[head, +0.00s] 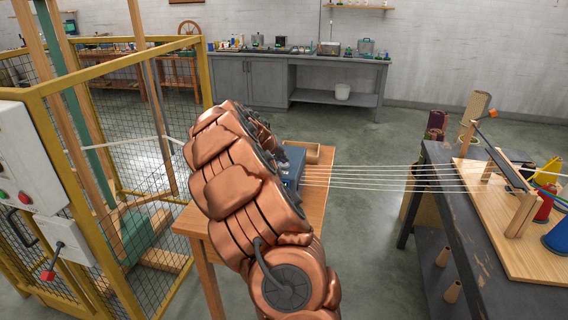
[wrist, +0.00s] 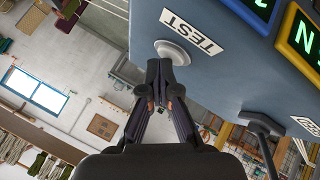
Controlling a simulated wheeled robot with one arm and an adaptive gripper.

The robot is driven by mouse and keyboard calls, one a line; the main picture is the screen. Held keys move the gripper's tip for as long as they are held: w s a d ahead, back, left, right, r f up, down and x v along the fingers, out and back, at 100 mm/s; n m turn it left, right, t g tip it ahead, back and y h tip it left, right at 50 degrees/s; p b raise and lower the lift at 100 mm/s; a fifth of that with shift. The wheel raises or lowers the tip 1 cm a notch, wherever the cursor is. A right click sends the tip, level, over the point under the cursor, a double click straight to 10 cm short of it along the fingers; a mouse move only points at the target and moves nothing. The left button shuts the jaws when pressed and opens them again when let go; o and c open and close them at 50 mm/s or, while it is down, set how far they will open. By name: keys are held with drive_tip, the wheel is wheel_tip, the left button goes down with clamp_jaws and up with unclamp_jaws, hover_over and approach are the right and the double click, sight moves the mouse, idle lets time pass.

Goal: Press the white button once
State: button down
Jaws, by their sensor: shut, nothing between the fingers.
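The white button (wrist: 173,50) is round and sits on a blue-grey box (wrist: 205,82), beside a label reading TEST, in the wrist view. My gripper (wrist: 160,72) is shut and empty, with its fingertips right at the button's lower edge in that view. I cannot tell whether they touch it or whether it is pressed in. In the head view the box (head: 293,160) stands on a wooden table (head: 314,207), partly hidden by my copper arm. My gripper and the button are hidden there.
White strands (head: 380,177) run from the box to a dark bench (head: 440,220) at right. A yellow mesh cage (head: 120,130) stands at left.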

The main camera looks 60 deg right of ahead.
drive_tip(key=shift+r, duration=0.8)
drive_tip(key=shift+r, duration=0.1)
drive_tip(key=shift+r+p, duration=0.55)
drive_tip(key=shift+r, duration=1.8)
